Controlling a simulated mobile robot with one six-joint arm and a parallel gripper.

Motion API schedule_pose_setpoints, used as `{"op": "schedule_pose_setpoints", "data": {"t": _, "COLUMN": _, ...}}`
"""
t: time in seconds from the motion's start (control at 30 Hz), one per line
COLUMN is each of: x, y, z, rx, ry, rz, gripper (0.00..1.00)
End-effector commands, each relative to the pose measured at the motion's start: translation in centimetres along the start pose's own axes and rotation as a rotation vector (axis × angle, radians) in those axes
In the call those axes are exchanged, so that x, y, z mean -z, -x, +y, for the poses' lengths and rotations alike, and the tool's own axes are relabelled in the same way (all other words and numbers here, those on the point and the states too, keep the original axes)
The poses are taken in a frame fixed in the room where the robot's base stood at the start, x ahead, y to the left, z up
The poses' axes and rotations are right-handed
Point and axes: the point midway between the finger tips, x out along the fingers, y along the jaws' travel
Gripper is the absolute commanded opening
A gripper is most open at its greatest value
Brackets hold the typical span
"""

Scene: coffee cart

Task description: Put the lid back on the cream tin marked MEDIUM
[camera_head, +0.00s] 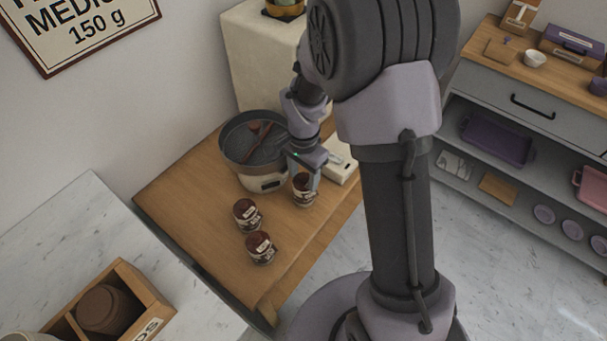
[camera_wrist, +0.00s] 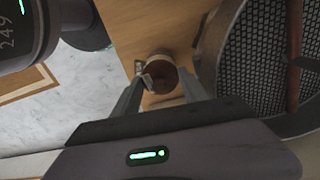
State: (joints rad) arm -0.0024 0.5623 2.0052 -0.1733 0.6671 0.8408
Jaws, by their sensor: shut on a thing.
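Three small cream tins with dark brown tops and dark labels are at the wooden table. Two stand on it at the front, the upper one (camera_head: 247,215) and the lower one (camera_head: 260,247). The third tin (camera_head: 304,192) is further back and right, beside the round pan. My gripper (camera_head: 305,178) points down at this third tin and is shut on it. In the wrist view the tin's round brown top (camera_wrist: 160,74) sits between the two fingers. The labels are too small to read, so I cannot tell which is MEDIUM. I cannot tell whether the brown top is a separate lid.
The round cooling pan (camera_head: 233,148) with brown stirring arms stands close left of my gripper. A white flat device (camera_head: 342,165) lies behind it. A wooden box (camera_head: 143,292) is on the marble counter at the lower left. The table's left side is bare.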

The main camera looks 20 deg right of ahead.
Motion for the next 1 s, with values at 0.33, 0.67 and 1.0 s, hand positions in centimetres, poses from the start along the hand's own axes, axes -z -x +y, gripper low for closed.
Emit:
{"op": "schedule_pose_setpoints", "data": {"t": 0.33, "x": 0.01, "y": 0.03, "z": -0.01, "rx": 0.0, "ry": 0.0, "rz": 0.0, "gripper": 0.72}}
{"op": "schedule_pose_setpoints", "data": {"t": 0.67, "x": 0.02, "y": 0.05, "z": -0.07, "rx": 0.002, "ry": 0.0, "rz": 0.001, "gripper": 0.76}}
{"op": "schedule_pose_setpoints", "data": {"t": 1.0, "x": 0.05, "y": 0.08, "z": -0.14, "rx": 0.004, "ry": 0.001, "rz": 0.002, "gripper": 0.88}}
